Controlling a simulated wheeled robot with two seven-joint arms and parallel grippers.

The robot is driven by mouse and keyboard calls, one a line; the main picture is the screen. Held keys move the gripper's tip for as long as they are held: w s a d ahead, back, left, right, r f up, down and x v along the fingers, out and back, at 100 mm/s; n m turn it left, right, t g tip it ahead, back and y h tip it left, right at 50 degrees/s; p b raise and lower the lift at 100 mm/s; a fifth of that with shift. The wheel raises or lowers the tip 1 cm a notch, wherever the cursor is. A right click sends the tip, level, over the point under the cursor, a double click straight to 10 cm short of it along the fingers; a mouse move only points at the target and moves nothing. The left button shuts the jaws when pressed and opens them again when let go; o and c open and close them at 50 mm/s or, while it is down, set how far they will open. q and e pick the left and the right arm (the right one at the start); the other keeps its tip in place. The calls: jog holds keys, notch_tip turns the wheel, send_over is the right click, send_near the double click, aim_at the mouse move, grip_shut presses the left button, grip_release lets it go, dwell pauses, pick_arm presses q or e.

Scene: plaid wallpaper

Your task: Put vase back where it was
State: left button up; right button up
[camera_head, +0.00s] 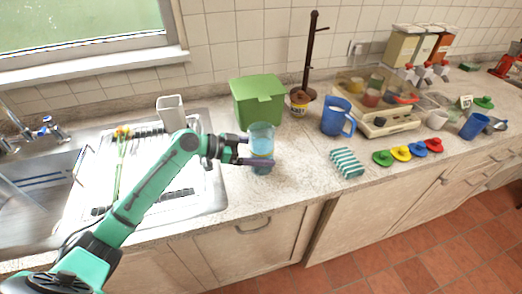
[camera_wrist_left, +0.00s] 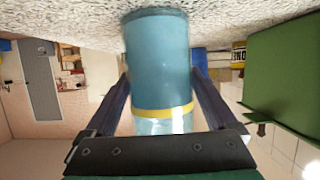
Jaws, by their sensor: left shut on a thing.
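The vase (camera_head: 262,138) is a see-through blue cylinder with a yellow band, upright over the counter in front of the green box. My left gripper (camera_head: 258,161) is shut around its side, with one finger on each side in the left wrist view (camera_wrist_left: 160,100). There the vase (camera_wrist_left: 158,60) fills the middle, its base end toward the speckled counter. I cannot tell whether the base touches the counter. My right gripper is not in view.
A green lidded box (camera_head: 258,103) stands close behind the vase. The sink drainboard (camera_head: 205,195) with a white cup (camera_head: 171,113) and a flower (camera_head: 121,150) is left. The counter's front strip is bare.

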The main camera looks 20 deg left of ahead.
pick_arm(q)
jog(key=o, duration=1.4)
jog(key=shift+r, duration=0.1)
jog(key=b+v, duration=0.3)
jog(key=v, duration=0.9)
